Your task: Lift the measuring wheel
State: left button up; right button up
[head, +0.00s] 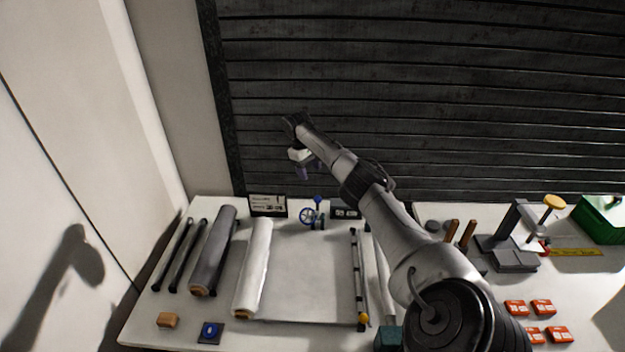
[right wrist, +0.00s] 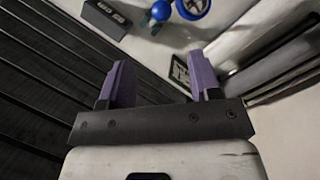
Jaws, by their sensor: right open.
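The measuring wheel (head: 308,216) is a small blue spoked wheel at the back of the white table. It stands between two dark label signs. A blue knob (head: 318,199) shows beside and above it. In the right wrist view the blue wheel (right wrist: 193,7) is cut off by the top edge, with a round blue knob (right wrist: 160,11) to its left. My right gripper (head: 308,172), with purple fingers, is in the air above and behind the wheel, apart from it. In the wrist view its fingers (right wrist: 160,74) are spread and empty. My left gripper is not in view.
Rolls (head: 254,268) and thin rods lie at the left of the table. A sign (head: 268,206) stands left of the wheel, another (head: 344,209) right. A grey stand (head: 512,240), red boxes (head: 533,306) and a green crate (head: 600,222) are at right. A slatted dark wall is behind.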

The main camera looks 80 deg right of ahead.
jog(key=shift+w+r, duration=0.15)
jog(key=shift+r, duration=0.45)
dwell(0.4)
